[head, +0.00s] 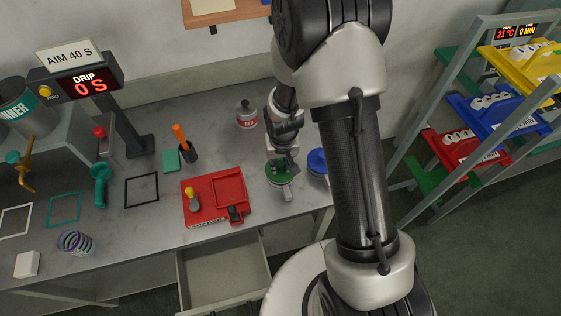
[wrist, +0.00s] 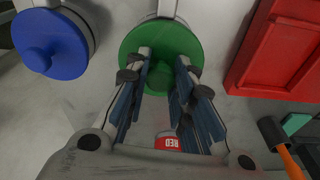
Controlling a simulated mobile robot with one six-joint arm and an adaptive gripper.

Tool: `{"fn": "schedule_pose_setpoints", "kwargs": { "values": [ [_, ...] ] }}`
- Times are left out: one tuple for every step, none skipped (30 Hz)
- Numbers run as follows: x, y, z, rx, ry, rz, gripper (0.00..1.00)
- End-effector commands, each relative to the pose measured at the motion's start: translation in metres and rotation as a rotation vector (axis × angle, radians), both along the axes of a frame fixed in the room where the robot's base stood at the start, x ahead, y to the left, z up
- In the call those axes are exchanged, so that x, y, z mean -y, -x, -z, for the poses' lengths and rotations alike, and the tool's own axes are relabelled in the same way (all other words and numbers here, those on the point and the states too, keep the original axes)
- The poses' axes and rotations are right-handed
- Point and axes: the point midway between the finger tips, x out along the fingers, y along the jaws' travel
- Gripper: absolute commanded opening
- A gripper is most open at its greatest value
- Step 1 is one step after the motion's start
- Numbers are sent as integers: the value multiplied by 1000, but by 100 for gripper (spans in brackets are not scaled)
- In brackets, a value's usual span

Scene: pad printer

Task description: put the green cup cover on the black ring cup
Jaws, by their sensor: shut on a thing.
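The green cup cover (head: 275,179) is a round disc with a knob, and in the wrist view (wrist: 138,40) it lies under my fingers. My gripper (head: 282,160) points down and is shut on the cover's knob; the fingers stand on both sides of it in the wrist view (wrist: 162,72). A pale cup (head: 282,193) with a handle is right below the cover. The cover hides most of this cup, so I cannot tell its ring colour or whether the cover is fully seated.
A blue-covered cup (head: 317,162) stands close on the right. A red tray (head: 203,213) lies to the left, and a bottle with a red label (head: 246,116) stands behind. An open drawer (head: 222,268) is below the table front. A rack (head: 478,125) stands at far right.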

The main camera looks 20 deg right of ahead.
Motion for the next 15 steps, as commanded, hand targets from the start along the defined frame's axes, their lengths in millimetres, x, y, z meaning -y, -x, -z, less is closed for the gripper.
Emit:
{"fn": "schedule_pose_setpoints", "kwargs": {
  "values": [
    [0,0,0,0,0,0,2],
    [0,0,0,0,0,0,2],
    [0,0,0,0,0,0,2],
    [0,0,0,0,0,0,2],
    [0,0,0,0,0,0,2],
    [0,0,0,1,0,0,2],
    [0,0,0,1,0,0,2],
    [0,0,0,1,0,0,2],
    [0,0,1,1,0,0,2],
    [0,0,1,1,0,0,2],
    [0,0,2,1,0,0,2],
    [0,0,3,1,0,0,2],
    [0,0,3,1,0,0,2],
    [0,0,4,1,0,0,2],
    [0,0,5,1,0,0,2]
  ]
}}
